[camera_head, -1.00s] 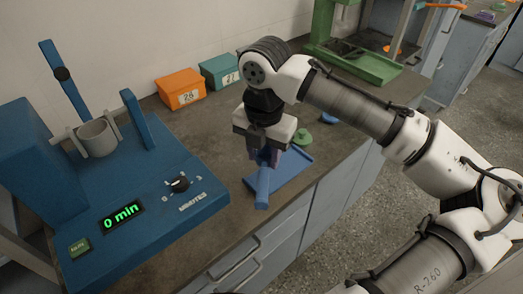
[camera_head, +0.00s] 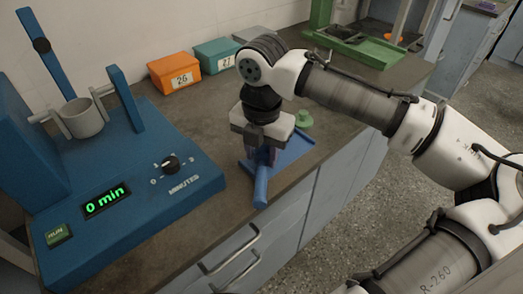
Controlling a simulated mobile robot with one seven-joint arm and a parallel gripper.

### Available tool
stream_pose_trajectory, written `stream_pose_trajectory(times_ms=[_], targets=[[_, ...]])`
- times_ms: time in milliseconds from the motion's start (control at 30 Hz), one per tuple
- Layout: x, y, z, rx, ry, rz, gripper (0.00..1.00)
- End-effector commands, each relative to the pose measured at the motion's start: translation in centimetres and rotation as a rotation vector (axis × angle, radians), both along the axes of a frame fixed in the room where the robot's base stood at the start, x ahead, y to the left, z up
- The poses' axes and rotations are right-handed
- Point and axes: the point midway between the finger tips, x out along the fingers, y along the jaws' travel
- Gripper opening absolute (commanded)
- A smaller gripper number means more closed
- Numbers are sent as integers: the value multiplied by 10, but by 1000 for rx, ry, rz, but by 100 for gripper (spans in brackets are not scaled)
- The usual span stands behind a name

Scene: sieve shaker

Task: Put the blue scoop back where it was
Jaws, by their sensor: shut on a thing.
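The blue scoop (camera_head: 261,186) hangs with its handle toward the counter's front edge. My gripper (camera_head: 262,158) points down and is shut on it; the jaws hide part of the scoop. The scoop is over or at the left end of a flat blue tray (camera_head: 290,151) on the counter. I cannot tell whether the scoop touches the tray.
A blue shaker machine (camera_head: 120,200) with a grey cup (camera_head: 83,118) stands at left, its display at 0 min. The counter between machine and tray is clear.

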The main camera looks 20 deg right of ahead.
Motion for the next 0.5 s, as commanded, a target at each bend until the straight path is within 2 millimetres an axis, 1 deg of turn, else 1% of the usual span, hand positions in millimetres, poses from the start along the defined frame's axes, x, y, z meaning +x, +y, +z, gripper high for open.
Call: stream_pose_trajectory(times_ms=[467,500], targets=[[0,0,-7,1,-1,1,9],[0,0,-6,1,-1,1,42]])
